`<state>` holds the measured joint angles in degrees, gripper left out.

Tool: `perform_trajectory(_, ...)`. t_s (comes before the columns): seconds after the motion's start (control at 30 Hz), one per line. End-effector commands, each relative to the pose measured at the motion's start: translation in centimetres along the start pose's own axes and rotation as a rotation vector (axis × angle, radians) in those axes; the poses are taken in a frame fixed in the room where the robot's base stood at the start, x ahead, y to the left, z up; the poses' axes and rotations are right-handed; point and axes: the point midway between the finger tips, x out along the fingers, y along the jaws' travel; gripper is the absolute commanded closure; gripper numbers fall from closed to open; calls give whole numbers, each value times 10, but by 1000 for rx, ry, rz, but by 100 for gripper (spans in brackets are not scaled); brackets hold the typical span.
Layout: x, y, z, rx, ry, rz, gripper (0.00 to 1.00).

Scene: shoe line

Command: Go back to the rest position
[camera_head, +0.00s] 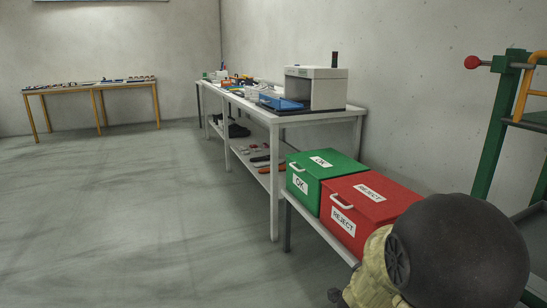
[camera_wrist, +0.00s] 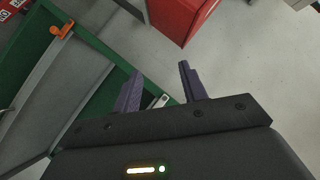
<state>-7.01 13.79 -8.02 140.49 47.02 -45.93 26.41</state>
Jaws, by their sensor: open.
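My gripper (camera_wrist: 158,88) shows in the wrist view with its two dark purple fingers spread apart. It is open and nothing is between the fingers. Beyond it lie the grey floor and part of a red box (camera_wrist: 180,18). In the head view a dark rounded part and a tan part of my arm fill the lower right corner. The gripper's fingers cannot be made out there.
A green OK box (camera_head: 304,190) and a red REJECT box (camera_head: 385,207) stand on a low bench, close to my arm. A green frame (camera_head: 492,135) with a red knob stands at the right. A long white table (camera_head: 262,113) runs along the wall. The floor (camera_head: 130,220) at left is clear.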

Motion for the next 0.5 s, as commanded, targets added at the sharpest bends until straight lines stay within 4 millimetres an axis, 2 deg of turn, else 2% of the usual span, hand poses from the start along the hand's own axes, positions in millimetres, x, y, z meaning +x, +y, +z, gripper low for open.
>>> perform_trajectory(0.1,-20,-9,26,-163,-209,-21,57)
perform_trajectory(0.23,-49,-6,53,-373,-428,-44,57)
perform_trajectory(0.4,-95,13,75,-671,-684,-67,57)
perform_trajectory(0.5,-119,28,79,-834,-802,-73,57)
